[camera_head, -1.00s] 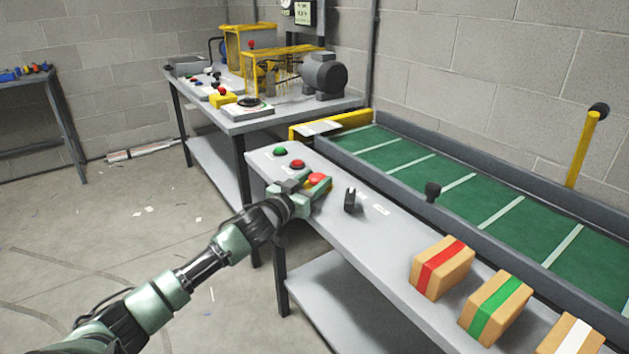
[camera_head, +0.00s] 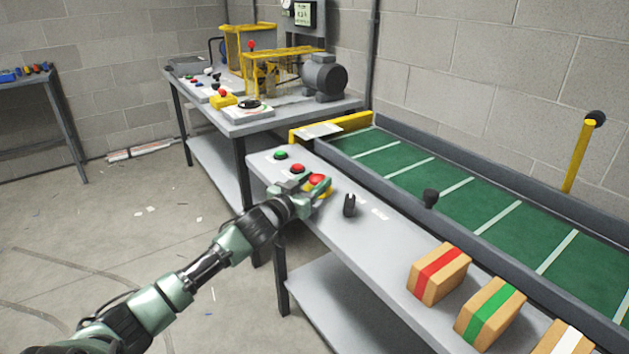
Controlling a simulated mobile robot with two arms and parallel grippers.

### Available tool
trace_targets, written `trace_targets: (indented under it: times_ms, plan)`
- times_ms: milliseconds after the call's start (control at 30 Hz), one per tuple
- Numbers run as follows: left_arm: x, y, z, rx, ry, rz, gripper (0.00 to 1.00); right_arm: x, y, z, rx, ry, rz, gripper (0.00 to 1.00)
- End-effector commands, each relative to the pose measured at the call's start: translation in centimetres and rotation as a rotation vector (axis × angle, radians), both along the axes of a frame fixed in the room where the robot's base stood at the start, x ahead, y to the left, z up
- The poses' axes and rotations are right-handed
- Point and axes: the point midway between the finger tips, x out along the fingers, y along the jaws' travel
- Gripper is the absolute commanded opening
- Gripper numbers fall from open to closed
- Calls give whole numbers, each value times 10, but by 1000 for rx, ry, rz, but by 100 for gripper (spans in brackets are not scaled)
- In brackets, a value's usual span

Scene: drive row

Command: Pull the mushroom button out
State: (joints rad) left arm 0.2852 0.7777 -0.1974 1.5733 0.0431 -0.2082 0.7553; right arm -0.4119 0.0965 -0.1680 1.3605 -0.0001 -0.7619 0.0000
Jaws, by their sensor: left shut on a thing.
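The red mushroom button (camera_head: 317,180) sits on a yellow base (camera_head: 326,193) on the near grey bench. My left gripper (camera_head: 313,185) is at the button from the left, with its fingers on either side of the red cap, shut on it. The fingers hide part of the cap and most of the yellow base. Whether the cap is raised or pressed in is too small to tell. My right gripper is not in view.
A green button (camera_head: 281,155) and a flat red button (camera_head: 298,168) lie just behind the gripper. A dark selector (camera_head: 349,206) stands close to the right. Striped boxes (camera_head: 438,273) sit farther right, beside the green conveyor (camera_head: 470,205).

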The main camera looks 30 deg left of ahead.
Motion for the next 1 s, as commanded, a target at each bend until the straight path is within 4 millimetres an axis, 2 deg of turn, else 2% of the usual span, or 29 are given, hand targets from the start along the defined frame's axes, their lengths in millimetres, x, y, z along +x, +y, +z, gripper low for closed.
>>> trace_targets:
  times_ms: [33, 133, 167, 200, 500, 633, 1000]
  plan:
    - [1, 1, 7, 0, -12, 1, 0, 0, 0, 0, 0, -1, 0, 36]
    - [1, 1, 8, 0, -14, 1, 0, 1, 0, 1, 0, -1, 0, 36]
    - [1, 1, 8, 0, -14, 1, 52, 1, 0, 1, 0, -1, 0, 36]
    - [1, 2, 8, 0, -14, 1, 63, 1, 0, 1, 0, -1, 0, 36]
    - [0, 1, 4, 0, -8, 0, 63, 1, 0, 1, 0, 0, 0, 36]
    - [-6, 0, 3, 0, -5, 0, 63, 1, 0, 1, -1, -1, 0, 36]
    - [-57, 0, 4, 0, -6, 0, 63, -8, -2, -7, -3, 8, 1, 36]
